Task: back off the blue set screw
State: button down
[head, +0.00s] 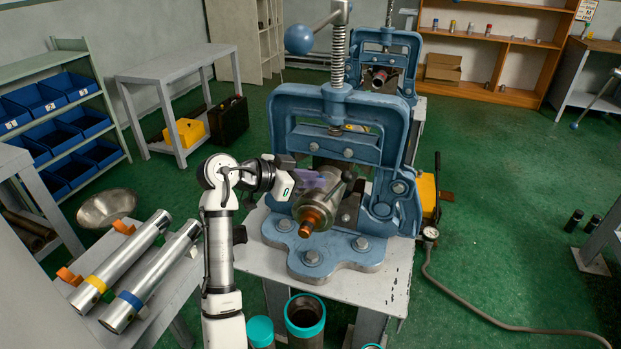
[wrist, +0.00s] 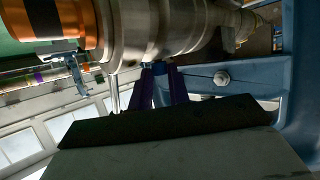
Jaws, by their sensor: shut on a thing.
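My gripper (head: 318,180) reaches from the left to the side of a steel fitting (head: 325,196) with a copper-coloured end, held in the large blue vise (head: 383,232). In the wrist view the two purple fingers (wrist: 160,82) stand on either side of the blue set screw (wrist: 161,90) and are shut on it. The screw sits just below the fitting (wrist: 165,30) in that view. Its threads and tip are hidden. In the head view the fingers and the fitting hide the screw.
The vise has a tall screw with a ball-ended handle (head: 299,39) above the fitting. A second blue vise (head: 365,55) stands behind. Two steel tubes (head: 152,277) lie on a bench at the left. Teal-rimmed tubes (head: 305,312) stand in front.

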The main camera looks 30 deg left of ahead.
jog(key=shift+d+n+y, duration=0.1)
jog(key=shift+n+y, duration=0.2)
jog(key=n+y+b, duration=0.1)
jog(key=n+t+y, duration=0.1)
jog(key=shift+s+d+y+b, duration=0.1)
jog(key=shift+d+y+b, duration=0.25)
jog(key=shift+y, duration=0.05)
jog(key=shift+d+n+y, duration=0.2)
jog(key=shift+n+y, duration=1.05)
jog(key=shift+y, duration=0.1)
jog(key=shift+d+n+y, duration=0.2)
jog(key=shift+n+y, duration=1.05)
jog(key=shift+y, duration=0.1)
jog(key=c, duration=1.3)
grip_release()
jog(key=shift+a+h, duration=0.1)
jog(key=shift+h, duration=0.2)
